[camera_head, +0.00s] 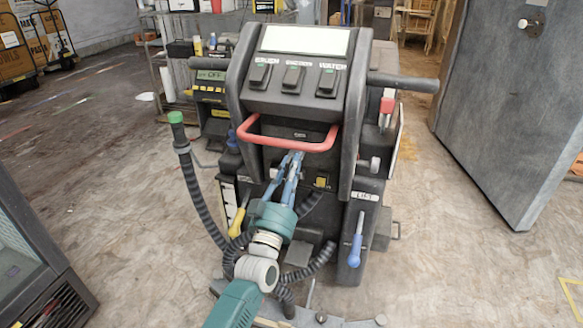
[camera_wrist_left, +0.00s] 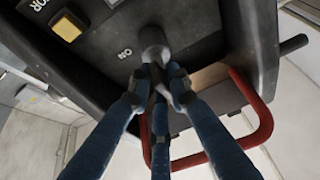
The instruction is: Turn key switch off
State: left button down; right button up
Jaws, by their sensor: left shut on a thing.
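The floor machine's black control console (camera_head: 300,75) stands upright in front of me. My left gripper (camera_head: 296,158) reaches up to its front panel, just under the red handle bar (camera_head: 262,141). In the left wrist view, my left gripper (camera_wrist_left: 158,78) is shut on the grey key (camera_wrist_left: 151,40) of the key switch. The fingertips hide part of the key. In the head view I cannot make the key out behind the fingers. My right gripper is not in view.
A yellow button (camera_wrist_left: 68,27) sits on the panel near the key. A blue lever (camera_head: 356,244) and a yellow lever (camera_head: 237,219) flank the gripper lower down. A large grey door (camera_head: 505,100) stands at right. Open floor (camera_head: 90,170) lies at left.

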pick_arm(q)
jog(key=c, duration=1.7)
grip_release()
jog(key=shift+a, duration=0.15)
jog(key=shift+s+f, duration=0.1)
jog(key=shift+s, duration=0.05)
jog(key=v, duration=1.1)
jog(key=shift+s+f, duration=0.1)
jog(key=shift+s, duration=0.2)
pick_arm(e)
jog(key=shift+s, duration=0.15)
